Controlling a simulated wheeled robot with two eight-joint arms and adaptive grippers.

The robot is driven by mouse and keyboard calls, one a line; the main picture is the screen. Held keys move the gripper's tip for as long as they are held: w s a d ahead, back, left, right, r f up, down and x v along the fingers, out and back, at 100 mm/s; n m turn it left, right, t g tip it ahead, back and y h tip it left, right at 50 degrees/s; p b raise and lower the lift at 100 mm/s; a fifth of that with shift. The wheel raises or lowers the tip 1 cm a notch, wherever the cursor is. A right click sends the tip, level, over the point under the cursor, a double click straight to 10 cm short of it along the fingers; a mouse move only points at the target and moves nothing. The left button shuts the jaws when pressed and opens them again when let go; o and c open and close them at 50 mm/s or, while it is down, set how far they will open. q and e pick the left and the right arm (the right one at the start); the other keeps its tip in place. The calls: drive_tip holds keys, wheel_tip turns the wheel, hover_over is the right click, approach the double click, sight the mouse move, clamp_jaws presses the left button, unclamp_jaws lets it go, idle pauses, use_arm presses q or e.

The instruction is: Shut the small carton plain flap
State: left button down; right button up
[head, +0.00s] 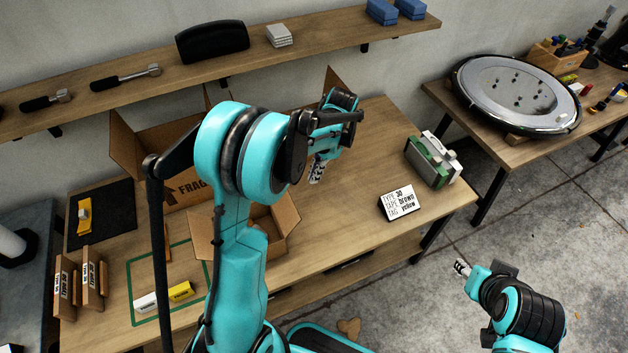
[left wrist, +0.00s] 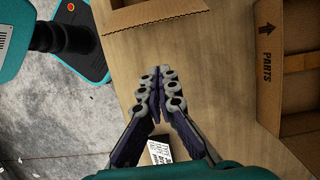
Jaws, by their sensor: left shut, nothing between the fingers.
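A small open brown carton (head: 284,240) stands on the table, partly hidden behind my left arm in the head view. One flap sticks out to its right and another to its left. Part of what looks like this carton shows at the top of the left wrist view (left wrist: 150,14). I cannot tell which flap is the plain one. My left gripper (head: 317,176) is shut and empty, above the table to the right of this carton. Its fingertips meet in the left wrist view (left wrist: 158,78). My right gripper (head: 461,268) is off the table's front right; its finger opening is too small to judge.
A carton marked PARTS (left wrist: 266,75) stands close beside my left gripper. A large FRAGILE carton (head: 150,150) stands at the back left. A label card (head: 399,202) and a green-and-white device (head: 432,160) stand at the right. A shelf (head: 330,35) runs behind. Bare tabletop lies between.

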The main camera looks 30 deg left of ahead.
sight(283, 208)
use_arm(q)
drive_tip(key=b+x, duration=0.2)
drive_tip(key=x, duration=0.7)
drive_tip(key=s+a+r, duration=0.2)
drive_tip(key=shift+s+r+b, duration=0.2)
drive_tip(key=shift+r+b, duration=0.1)
drive_tip(key=shift+s+a+r, duration=0.1)
drive_tip(key=shift+a+r, duration=0.05)
